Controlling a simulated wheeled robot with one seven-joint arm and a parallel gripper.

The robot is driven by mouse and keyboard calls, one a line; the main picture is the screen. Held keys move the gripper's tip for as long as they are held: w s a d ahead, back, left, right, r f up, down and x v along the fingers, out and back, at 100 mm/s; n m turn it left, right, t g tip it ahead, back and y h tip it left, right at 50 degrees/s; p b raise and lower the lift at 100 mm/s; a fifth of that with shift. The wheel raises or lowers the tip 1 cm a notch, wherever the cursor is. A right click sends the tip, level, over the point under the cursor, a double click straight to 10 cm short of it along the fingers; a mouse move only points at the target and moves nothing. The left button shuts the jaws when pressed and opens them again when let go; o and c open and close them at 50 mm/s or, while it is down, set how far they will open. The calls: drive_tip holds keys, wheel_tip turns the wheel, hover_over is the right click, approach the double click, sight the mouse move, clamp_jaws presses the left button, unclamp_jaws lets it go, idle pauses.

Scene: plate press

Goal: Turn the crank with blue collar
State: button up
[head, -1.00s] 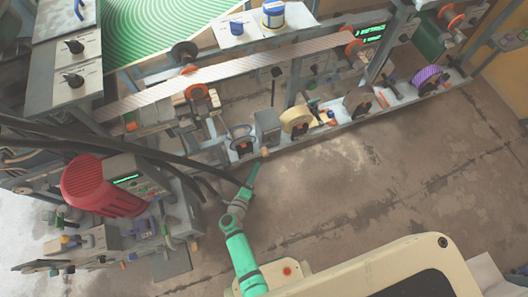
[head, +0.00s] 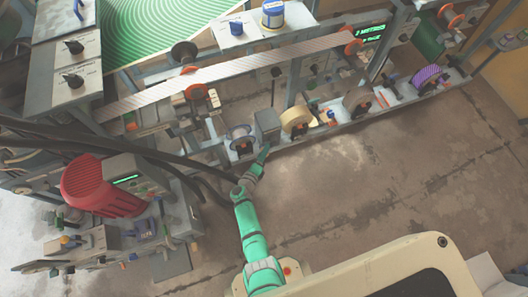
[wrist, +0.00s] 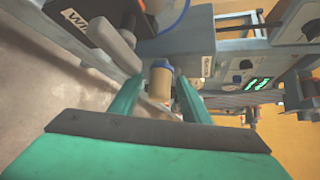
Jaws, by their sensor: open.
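The crank's tan handle (wrist: 160,88) with a blue collar (wrist: 161,66) shows in the wrist view, ahead of my gripper (wrist: 158,92). My two green fingers stand apart, one on each side of the handle in the picture. I cannot tell whether either finger touches it or how deep it sits between them. In the head view my gripper (head: 264,153) reaches the front edge of the machine, just below a grey box (head: 267,125). The crank is hidden behind my gripper there.
A red motor (head: 98,188) and dark cables (head: 120,152) lie left of my arm. Reels, including a cream roll (head: 297,121) and a purple roll (head: 427,75), line the machine's front rail. In the wrist view a dark labelled block (wrist: 80,20) is at upper left. The floor to the right is clear.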

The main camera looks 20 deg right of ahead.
drive_tip(key=shift+w+d, duration=0.15)
drive_tip(key=shift+d, duration=0.05)
clamp_jaws()
